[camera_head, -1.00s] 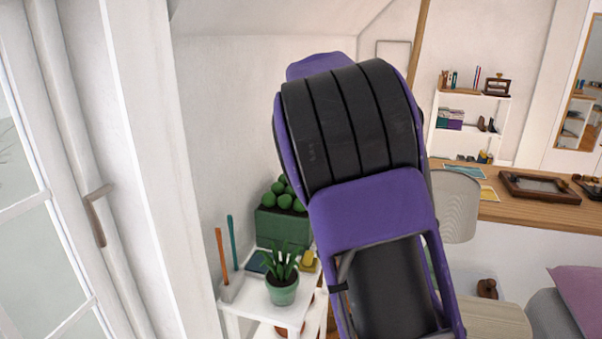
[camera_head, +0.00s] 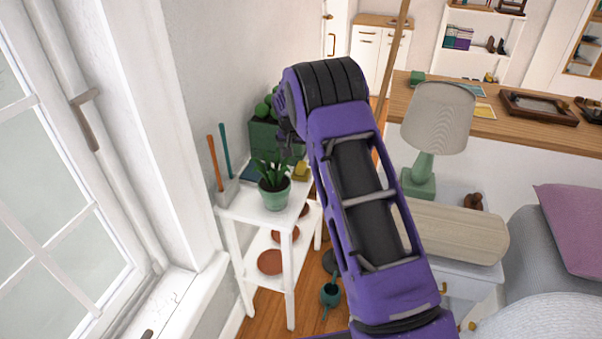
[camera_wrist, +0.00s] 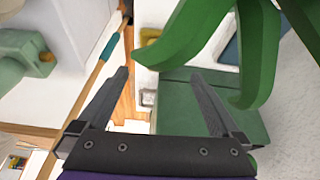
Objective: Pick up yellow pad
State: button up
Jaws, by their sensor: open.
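A small yellow block-like thing (camera_head: 301,170), which may be the yellow pad, lies on the top of the white shelf stand (camera_head: 243,209). It is right of the potted plant (camera_head: 274,196) and partly hidden by my arm. A flat yellow sheet (camera_head: 485,111) also lies on the wooden desk. My gripper (camera_wrist: 160,73) is open and empty in the wrist view, with the green planter (camera_wrist: 180,108) beyond its fingers. In the head view my gripper is near the planter, above the shelf top, and its fingertips are hard to make out.
Large green leaves (camera_wrist: 258,45) hang close to the right finger. A lamp (camera_head: 436,120) stands right of my arm. A window and wall are at left.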

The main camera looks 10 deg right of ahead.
aim_at(301, 165)
jog(key=shift+x, duration=0.95)
jog(key=shift+s+x, duration=0.2)
jog(key=shift+x, duration=1.15)
jog(key=shift+s+x, duration=0.2)
jog(key=shift+x, duration=1.15)
jog(key=shift+d, duration=0.2)
jog(key=shift+f, duration=0.1)
jog(key=shift+c, duration=0.2)
jog(key=c, duration=1.3)
notch_tip(301, 165, up, 18)
jog(key=shift+r+p, duration=0.1)
jog(key=shift+p, duration=0.45)
